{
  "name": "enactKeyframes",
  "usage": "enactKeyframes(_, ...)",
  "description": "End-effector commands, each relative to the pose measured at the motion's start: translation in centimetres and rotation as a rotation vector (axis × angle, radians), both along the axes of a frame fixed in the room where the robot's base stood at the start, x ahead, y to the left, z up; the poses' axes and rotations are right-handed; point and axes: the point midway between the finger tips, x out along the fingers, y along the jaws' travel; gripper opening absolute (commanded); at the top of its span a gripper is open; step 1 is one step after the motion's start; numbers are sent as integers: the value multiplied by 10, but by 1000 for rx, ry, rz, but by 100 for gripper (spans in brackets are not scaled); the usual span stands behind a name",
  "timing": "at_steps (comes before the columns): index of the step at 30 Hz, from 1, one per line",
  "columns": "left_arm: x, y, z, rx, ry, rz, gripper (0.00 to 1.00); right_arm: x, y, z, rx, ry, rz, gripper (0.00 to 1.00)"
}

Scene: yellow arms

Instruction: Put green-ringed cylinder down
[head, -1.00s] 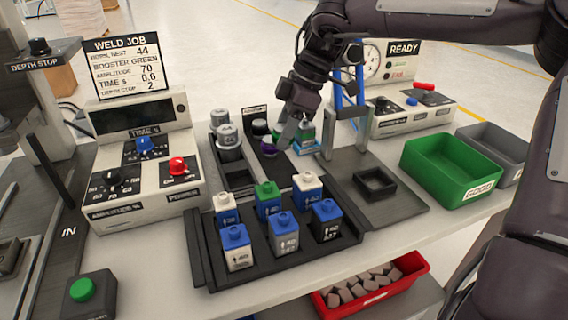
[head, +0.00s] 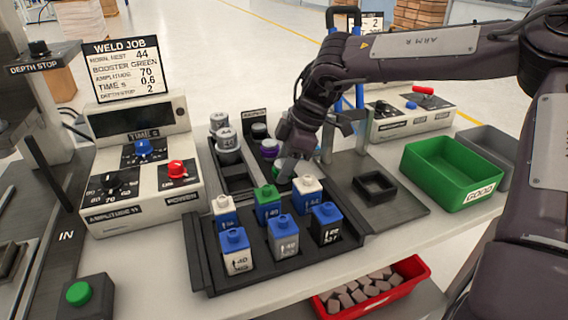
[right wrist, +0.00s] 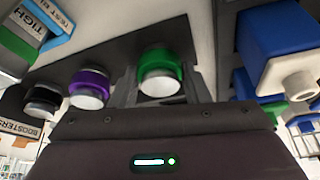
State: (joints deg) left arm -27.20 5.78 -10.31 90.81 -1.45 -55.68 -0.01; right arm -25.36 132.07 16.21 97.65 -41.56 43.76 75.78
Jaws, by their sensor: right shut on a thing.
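The green-ringed cylinder (right wrist: 160,72) has a green band and a pale end. In the right wrist view it sits between the fingers of my right gripper (head: 284,172), which is shut on it. In the head view the gripper is low at the front end of the dark booster rack (head: 246,119), and the cylinder is mostly hidden. I cannot tell whether it touches the rack. The purple-ringed cylinder (head: 269,148) and the black-ringed one (head: 260,130) stand in line behind it. My left gripper is out of view.
Grey cylinders (head: 228,139) are to the left. A flat fixture plate (head: 405,203) and a green bin (head: 411,172) are to the right. A red bin (head: 419,282) sits lower down.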

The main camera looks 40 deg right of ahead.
Motion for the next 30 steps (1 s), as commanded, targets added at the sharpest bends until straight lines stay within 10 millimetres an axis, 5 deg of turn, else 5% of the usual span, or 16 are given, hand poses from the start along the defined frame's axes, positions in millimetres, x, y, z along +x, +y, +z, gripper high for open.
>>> enactKeyframes(5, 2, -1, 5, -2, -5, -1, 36, 0, 0, 0, 0, 0, 0, 63)
enactKeyframes(17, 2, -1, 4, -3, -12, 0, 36, 0, -1, 6, 0, -2, -1, 64)
enactKeyframes(30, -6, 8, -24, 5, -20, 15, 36, -16, -31, 88, -2, -5, -1, 64)
